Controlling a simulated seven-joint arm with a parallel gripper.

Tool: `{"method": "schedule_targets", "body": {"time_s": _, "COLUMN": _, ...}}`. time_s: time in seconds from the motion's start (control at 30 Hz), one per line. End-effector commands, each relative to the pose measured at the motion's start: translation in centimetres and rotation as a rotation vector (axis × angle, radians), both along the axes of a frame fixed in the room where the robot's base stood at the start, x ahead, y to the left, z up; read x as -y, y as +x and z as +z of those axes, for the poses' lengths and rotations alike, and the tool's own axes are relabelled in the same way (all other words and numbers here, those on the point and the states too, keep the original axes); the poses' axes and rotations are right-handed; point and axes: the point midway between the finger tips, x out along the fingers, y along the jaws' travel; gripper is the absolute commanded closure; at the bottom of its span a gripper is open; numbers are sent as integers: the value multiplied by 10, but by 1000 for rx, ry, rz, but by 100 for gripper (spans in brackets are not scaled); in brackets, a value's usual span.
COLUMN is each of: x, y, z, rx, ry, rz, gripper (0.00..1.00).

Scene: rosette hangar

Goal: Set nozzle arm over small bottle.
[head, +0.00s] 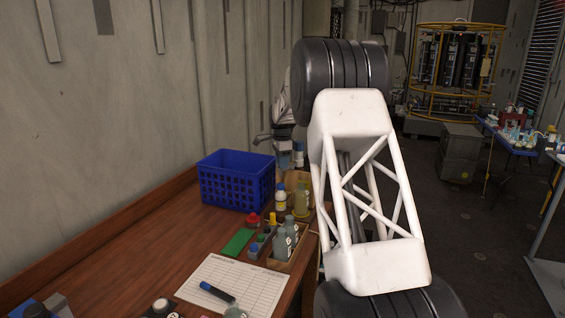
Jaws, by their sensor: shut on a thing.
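My gripper (284,158) is small and partly hidden at the far end of the desk, behind my white arm link. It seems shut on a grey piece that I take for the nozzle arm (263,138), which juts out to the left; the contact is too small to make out. A bottle-like thing with a blue top (298,155) stands just right of the gripper. Grey-green bottles (281,245) stand in a wooden tray. I cannot tell which bottle is the small one.
A blue crate (235,185) stands left of the bottles. A red-topped item (253,220), a green mat (238,242) and a paper sheet (250,284) with a blue marker (217,291) lie nearer. The desk's left part (130,265) is mostly clear.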

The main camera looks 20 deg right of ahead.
Motion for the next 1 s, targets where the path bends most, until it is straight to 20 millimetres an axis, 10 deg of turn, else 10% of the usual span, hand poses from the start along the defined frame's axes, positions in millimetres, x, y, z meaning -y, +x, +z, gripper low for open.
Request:
{"method": "schedule_targets", "body": {"time_s": 0.1, "x": 0, "y": 0, "z": 2, "rx": 3, "ry": -1, "rz": 1, "gripper": 100}}
{"method": "schedule_targets", "body": {"time_s": 0.13, "x": 0, "y": 0, "z": 2, "rx": 3, "ry": -1, "rz": 1, "gripper": 68}}
{"method": "schedule_targets", "body": {"time_s": 0.3, "x": 0, "y": 0, "z": 1, "rx": 2, "ry": 0, "rz": 1, "gripper": 43}}
{"method": "schedule_targets", "body": {"time_s": 1.0, "x": 0, "y": 0, "z": 31, "rx": 2, "ry": 0, "rz": 1, "gripper": 43}}
